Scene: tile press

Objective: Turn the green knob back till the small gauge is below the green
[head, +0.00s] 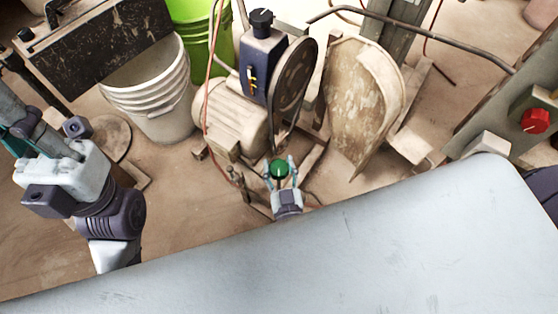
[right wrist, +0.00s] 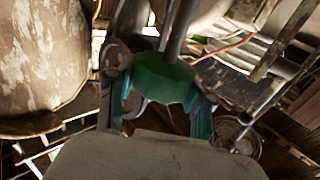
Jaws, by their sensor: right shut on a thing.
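The green knob (head: 279,169) is below the motor and dark wheel in the head view. In the right wrist view the knob (right wrist: 165,80) sits in front of a grey metal rod. My right gripper (head: 281,168) is shut on the knob, with one teal finger on each side; the fingers also show in the right wrist view (right wrist: 162,112). My left arm is at the left edge of the head view, and its fingers do not show clearly. I cannot make out the small gauge or its needle in either view.
A pale table top (head: 300,262) fills the front. A motor (head: 228,122), a dark wheel (head: 293,80) and a worn tan guard (head: 357,100) stand behind the knob. A white bucket (head: 150,100) is at the left. A red knob (head: 535,120) is at the right.

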